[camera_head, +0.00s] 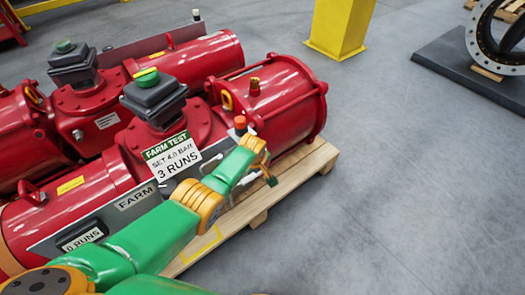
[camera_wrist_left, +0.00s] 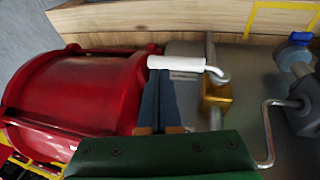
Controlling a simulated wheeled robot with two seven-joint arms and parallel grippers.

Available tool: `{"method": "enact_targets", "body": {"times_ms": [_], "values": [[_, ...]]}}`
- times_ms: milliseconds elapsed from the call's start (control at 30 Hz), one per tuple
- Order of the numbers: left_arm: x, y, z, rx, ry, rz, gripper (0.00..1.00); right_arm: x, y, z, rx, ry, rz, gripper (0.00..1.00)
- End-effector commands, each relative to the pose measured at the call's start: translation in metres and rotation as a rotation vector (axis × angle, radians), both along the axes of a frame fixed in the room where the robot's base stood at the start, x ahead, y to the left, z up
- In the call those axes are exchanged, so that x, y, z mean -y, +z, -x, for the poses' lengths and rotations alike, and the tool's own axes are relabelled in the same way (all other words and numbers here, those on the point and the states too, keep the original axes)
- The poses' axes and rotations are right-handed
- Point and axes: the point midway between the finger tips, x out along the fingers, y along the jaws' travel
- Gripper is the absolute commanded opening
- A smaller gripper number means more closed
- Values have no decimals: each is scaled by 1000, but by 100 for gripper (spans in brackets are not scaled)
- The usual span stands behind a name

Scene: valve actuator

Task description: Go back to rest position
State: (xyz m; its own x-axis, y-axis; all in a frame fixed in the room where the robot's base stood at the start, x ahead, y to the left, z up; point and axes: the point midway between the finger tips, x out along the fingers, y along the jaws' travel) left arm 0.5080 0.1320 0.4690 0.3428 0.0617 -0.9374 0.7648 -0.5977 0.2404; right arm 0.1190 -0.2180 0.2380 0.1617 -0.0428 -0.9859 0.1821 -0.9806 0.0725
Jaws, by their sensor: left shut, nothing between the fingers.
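My left arm reaches in from the lower left in the head view, and its gripper (camera_head: 268,178) is small there, beside the front red valve actuator (camera_head: 285,95). In the left wrist view the two dark blue fingers (camera_wrist_left: 159,76) are together with nothing between them. Their tips are close to a white lever handle (camera_wrist_left: 176,63); I cannot tell whether they touch it. The handle joins a brass-coloured fitting (camera_wrist_left: 216,95). The actuator's red cylinder (camera_wrist_left: 85,92) lies left of the fingers. My right gripper is not in view.
A second red actuator (camera_head: 215,52) stands behind the front one. A wooden pallet (camera_head: 300,172) lies under the front actuator. A sign reading "3 RUNS" (camera_head: 172,155) stands on it. A yellow post (camera_head: 340,25) is behind.

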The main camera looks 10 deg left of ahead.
Motion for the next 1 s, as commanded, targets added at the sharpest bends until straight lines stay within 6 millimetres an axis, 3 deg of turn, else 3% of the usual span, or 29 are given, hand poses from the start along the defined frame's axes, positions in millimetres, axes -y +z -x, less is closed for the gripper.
{"method": "enact_targets", "body": {"times_ms": [33,333,500,667,767,833,900,1000], "values": [[-4,19,0,1,1,0,0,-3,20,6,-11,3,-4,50],[11,91,11,3,-1,1,0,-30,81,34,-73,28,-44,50],[16,107,15,2,0,0,0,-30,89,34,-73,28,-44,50],[16,106,16,1,-2,-1,0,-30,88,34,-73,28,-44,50],[13,79,32,-26,-61,-15,0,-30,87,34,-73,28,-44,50],[6,34,64,-70,-177,-40,0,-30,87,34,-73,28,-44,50],[-3,-19,113,-118,-335,-70,0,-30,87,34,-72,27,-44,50],[-16,-75,189,-168,-551,-106,0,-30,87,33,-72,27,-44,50]]}}
